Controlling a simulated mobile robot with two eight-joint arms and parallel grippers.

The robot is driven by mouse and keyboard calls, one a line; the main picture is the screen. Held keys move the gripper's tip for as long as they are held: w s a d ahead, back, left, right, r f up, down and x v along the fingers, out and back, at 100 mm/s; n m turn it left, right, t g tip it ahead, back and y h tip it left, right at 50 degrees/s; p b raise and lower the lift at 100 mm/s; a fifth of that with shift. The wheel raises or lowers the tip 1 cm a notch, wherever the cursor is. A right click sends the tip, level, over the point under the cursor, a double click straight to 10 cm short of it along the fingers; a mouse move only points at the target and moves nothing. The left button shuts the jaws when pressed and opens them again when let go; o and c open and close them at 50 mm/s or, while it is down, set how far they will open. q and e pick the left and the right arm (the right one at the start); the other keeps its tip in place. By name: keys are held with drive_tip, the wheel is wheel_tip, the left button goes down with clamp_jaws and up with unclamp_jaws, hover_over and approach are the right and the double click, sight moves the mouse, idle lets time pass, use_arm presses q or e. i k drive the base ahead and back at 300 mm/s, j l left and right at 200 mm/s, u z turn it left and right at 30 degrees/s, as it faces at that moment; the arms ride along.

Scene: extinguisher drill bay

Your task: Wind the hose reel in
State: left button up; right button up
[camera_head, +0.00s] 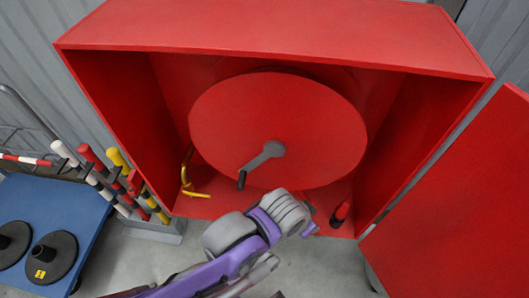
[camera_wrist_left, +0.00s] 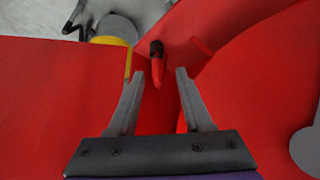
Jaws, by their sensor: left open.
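The hose reel is a large red disc (camera_head: 275,130) inside an open red cabinet. A grey crank (camera_head: 262,156) with a dark handle (camera_head: 241,180) juts from its middle, pointing down and left. My left arm reaches in from the lower left in the head view, below the crank. Its gripper fingers are hard to make out there. In the left wrist view my left gripper (camera_wrist_left: 156,75) is open and empty. A red piece with a black end (camera_wrist_left: 157,62) shows beyond and between its fingers. The disc (camera_wrist_left: 260,85) fills the right side.
A yellow bent pipe (camera_head: 187,175) sits left of the reel. A red and black piece (camera_head: 340,214) stands on the cabinet floor. The cabinet door (camera_head: 455,210) hangs open at right. Striped posts (camera_head: 125,180) and a blue platform (camera_head: 40,205) with black bases stand left.

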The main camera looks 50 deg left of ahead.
sight(273, 124)
drive_tip(key=u, duration=1.7)
drive_tip(key=k+j+u, duration=0.1)
drive_tip(key=k+u, duration=0.2)
